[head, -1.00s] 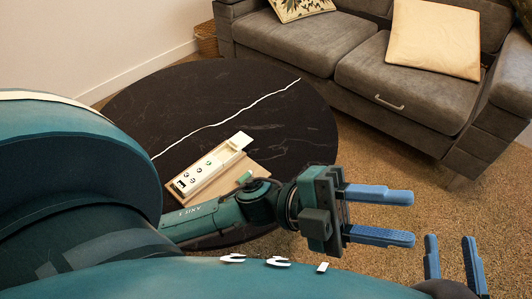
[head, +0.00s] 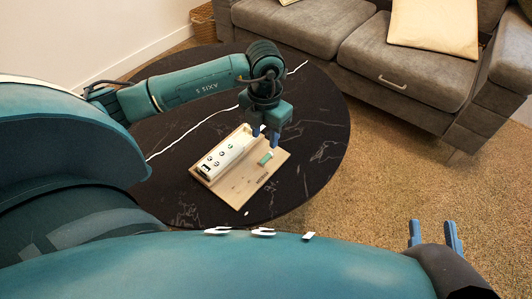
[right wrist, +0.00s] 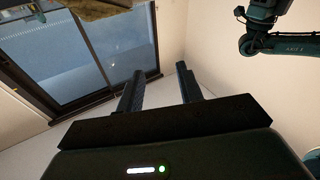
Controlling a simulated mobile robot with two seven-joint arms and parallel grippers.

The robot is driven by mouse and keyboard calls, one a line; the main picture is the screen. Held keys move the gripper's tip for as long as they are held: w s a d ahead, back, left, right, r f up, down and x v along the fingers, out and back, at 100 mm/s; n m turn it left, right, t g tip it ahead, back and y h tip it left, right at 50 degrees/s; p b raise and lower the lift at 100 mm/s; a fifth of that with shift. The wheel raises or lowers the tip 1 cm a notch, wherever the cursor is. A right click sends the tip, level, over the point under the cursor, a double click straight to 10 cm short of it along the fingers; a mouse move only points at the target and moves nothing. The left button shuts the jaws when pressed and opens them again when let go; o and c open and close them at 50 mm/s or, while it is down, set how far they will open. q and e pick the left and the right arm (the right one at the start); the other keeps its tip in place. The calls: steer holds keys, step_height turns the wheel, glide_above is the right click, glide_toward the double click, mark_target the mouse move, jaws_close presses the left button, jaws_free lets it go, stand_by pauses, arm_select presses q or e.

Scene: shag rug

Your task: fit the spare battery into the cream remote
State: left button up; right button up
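The cream remote (head: 222,161) lies along the left side of a wooden tray (head: 236,191) on the dark round table. Its far end is partly hidden behind my left gripper. A green battery (head: 265,158) with a pale end lies on the tray to the right of the remote. My left gripper (head: 265,136) points down above the remote's far end and the battery, its blue fingers apart and nothing visible between them. My right gripper (head: 434,236) is at the lower right, away from the table, open and empty. Its parted fingers also show in the right wrist view (right wrist: 158,88).
The dark round table (head: 311,125) has bare room around the tray. A grey sofa (head: 370,75) stands behind it, with a brown shag rug (head: 380,185) to the right. A woven basket (head: 203,22) is at the back by the wall.

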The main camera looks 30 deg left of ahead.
arm_select(q)
step_height(320, 180, down, 2)
steer(key=shift+f, duration=0.1)
steer(key=shift+f+b, duration=0.4)
steer(key=shift+f, duration=0.05)
step_height(320, 180, down, 4)
steer(key=shift+d+r+b, duration=0.1)
steer(key=shift+r+b, duration=0.05)
steer(key=shift+b, duration=0.8)
steer(key=shift+f, duration=0.4)
jaws_close()
arm_select(e)
steer(key=shift+a+r+y, duration=0.2)
steer(key=shift+a+y, duration=0.2)
steer(key=shift+y, duration=0.2)
